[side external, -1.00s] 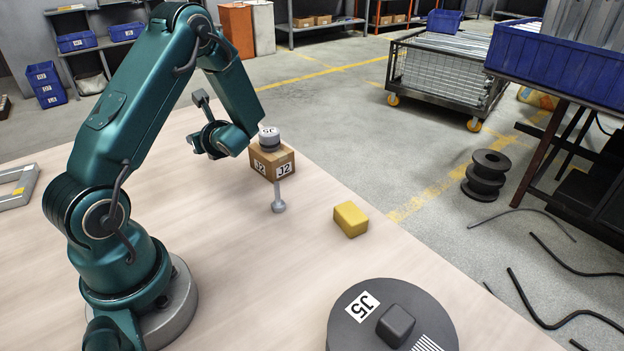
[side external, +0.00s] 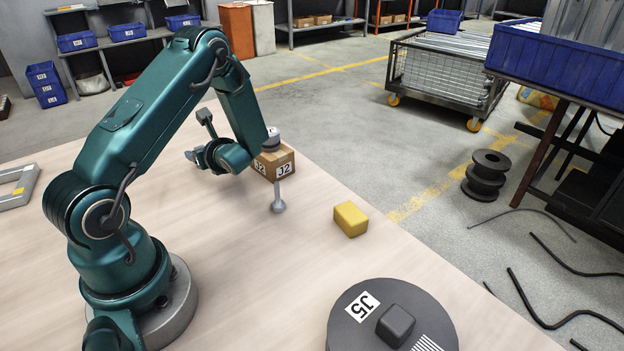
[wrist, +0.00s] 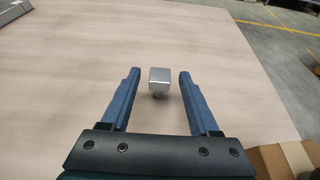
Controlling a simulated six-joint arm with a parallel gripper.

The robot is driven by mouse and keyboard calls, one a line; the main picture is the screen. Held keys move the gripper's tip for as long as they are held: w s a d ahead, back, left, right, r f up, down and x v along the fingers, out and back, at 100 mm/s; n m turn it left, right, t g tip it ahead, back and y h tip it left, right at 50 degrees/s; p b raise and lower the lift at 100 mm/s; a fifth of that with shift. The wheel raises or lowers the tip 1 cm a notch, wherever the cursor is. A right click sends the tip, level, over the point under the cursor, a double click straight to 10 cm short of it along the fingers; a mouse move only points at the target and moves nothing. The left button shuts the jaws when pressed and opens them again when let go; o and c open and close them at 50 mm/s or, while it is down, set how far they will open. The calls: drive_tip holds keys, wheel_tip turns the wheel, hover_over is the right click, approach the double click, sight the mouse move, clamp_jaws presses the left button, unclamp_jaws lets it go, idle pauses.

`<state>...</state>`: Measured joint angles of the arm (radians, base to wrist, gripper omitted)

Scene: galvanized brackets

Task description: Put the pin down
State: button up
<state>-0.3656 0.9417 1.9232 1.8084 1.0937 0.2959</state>
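In the wrist view a small silver piece with a square, block-like head (wrist: 159,76) is seen between my fingers, with a narrower stub under it; it looks like the pin. My gripper (wrist: 159,73) is open, with a clear gap between the piece and each blue finger. Whether it stands on the table or is farther off than the fingertips is hard to tell. In the side view my gripper (side external: 191,156) is low over the table, left of the cardboard box, and the silver piece cannot be made out there.
A cardboard box labelled J2 (side external: 283,163) has a grey cylinder (side external: 272,139) on it. A grey rod with a rounded end (side external: 279,203) is in front. A yellow block (side external: 350,219) and dark disc (side external: 362,335) are nearer. A grey frame (side external: 14,190) lies left; the table between is clear.

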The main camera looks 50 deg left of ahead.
drive_tip(key=shift+d+r, duration=0.1)
drive_tip(key=shift+r, duration=0.15)
drive_tip(key=v, duration=1.1)
drive_tip(key=shift+d, duration=0.3)
drive_tip(key=s+d+r+n+t+h, duration=0.2)
drive_tip(key=d+r+n+h, duration=0.1)
drive_tip(key=d+n, duration=0.3)
drive_tip(key=s+d+r+n+t+h, duration=0.1)
drive_tip(key=d+r+n+h, duration=0.2)
drive_tip(key=d+n+h, duration=0.3)
drive_tip(key=s+d+r+n+t+h, duration=0.2)
drive_tip(key=d+n, duration=0.4)
drive_tip(key=d, duration=0.4)
drive_tip(key=shift+s+r+t+h, duration=0.35)
drive_tip(key=shift+r+h, duration=0.25)
drive_tip(key=shift+h, duration=0.6)
